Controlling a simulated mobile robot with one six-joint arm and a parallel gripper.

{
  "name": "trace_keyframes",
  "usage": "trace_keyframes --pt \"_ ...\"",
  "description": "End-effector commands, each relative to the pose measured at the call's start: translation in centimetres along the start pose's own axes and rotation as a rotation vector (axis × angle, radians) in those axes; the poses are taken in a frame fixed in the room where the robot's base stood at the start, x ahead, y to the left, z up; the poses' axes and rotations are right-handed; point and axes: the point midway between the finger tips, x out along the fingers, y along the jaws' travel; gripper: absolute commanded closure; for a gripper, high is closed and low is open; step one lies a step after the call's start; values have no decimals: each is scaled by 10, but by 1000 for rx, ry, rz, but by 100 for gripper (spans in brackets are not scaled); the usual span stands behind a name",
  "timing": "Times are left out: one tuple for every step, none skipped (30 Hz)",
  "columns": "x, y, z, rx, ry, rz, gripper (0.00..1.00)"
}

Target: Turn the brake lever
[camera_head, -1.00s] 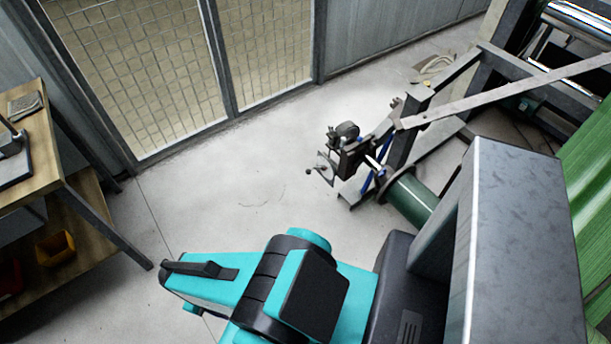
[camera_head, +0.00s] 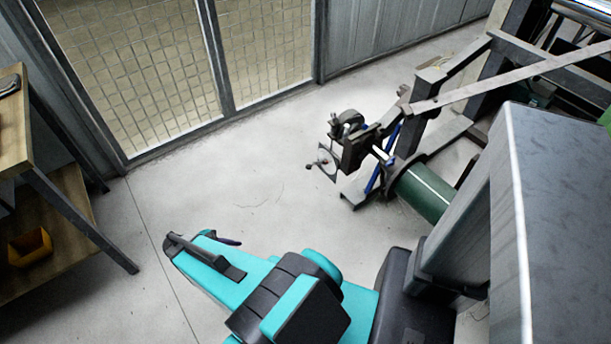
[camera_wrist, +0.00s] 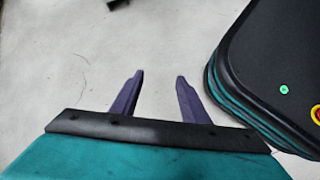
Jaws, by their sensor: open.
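The brake unit (camera_head: 355,150) is a dark assembly at the end of the roll shaft, right of centre in the head view. A small lever or handle with dark knobs (camera_head: 323,163) sticks out on its left side. I cannot tell for sure which part is the brake lever. My gripper (camera_wrist: 158,78) is open and empty over bare floor in the wrist view. In the head view my arm lies low in the picture, well apart from the brake, and mostly hides the gripper. One purple finger part (camera_head: 222,239) shows there.
A green roll (camera_head: 424,192) sits on the shaft right of the brake, within a dark steel frame (camera_head: 450,130). A wooden bench (camera_head: 15,135) with a yellow bin (camera_head: 30,247) stands at the left. A mesh fence (camera_head: 120,65) closes the back. The floor between is clear.

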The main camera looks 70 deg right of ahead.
Motion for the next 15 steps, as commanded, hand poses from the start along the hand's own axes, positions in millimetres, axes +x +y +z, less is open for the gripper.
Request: trace_keyframes --pt "17 10 -8 -13 -16 17 59" --pt "22 17 -9 -23 -26 28 59" --pt "29 26 -9 -36 -40 41 59" --pt "34 32 -9 -45 -51 52 59" --pt "39 39 -10 -56 -61 62 59" --pt "46 48 -10 -67 -76 75 59" --pt "51 54 -9 -78 -88 85 59" --pt "56 61 -9 -87 -99 95 59" --pt "63 69 -9 -101 -115 106 59" --pt "68 76 -8 -110 -127 116 59" --pt "73 82 -8 -121 -139 124 59" --pt "79 90 -8 -133 -156 136 59" --pt "84 97 -6 -143 -170 144 59" --pt "89 103 -6 -153 -182 152 59" --pt "95 112 -5 -166 -200 163 59"
